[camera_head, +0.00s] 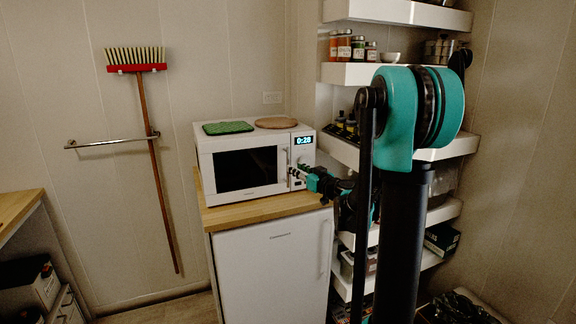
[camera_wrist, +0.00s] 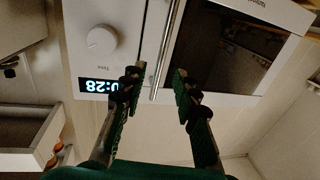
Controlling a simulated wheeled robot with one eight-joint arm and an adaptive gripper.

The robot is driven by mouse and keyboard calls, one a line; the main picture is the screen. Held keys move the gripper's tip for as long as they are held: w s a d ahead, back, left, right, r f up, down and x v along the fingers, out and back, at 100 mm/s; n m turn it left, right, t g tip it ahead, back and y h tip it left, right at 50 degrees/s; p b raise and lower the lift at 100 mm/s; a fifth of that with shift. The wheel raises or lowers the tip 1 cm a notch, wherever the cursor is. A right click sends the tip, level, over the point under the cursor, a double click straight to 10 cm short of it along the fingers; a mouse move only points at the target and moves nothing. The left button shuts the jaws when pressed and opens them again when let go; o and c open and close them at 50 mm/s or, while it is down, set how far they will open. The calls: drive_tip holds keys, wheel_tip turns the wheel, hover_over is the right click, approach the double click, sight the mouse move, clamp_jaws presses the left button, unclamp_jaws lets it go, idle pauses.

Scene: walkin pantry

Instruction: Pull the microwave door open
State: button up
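The white microwave (camera_head: 205,160) stands on the wooden top of a low white cabinet. Its dark-windowed door (camera_head: 245,169) looks closed, with an upright bar handle (camera_head: 288,163) at its right edge. The wrist view shows the microwave upside down, with the handle (camera_wrist: 167,50) beside the control panel (camera_wrist: 90,60). My gripper (camera_head: 294,174) is at the front of the microwave near the handle. In the wrist view my gripper (camera_wrist: 157,85) is open, one finger on each side of the handle's end. Neither finger clearly touches it, and its depth between them is hard to tell.
A green mat (camera_head: 228,127) and a round brown board (camera_head: 276,123) lie on the microwave. The white cabinet (camera_head: 270,265) is below. White shelves (camera_head: 365,74) with jars stand at the right, close to my arm. A broom (camera_head: 148,130) hangs on the left wall.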

hover_over(288, 182)
drive_tip(key=shift+w, duration=0.3)
clamp_jaws()
idle(0.4)
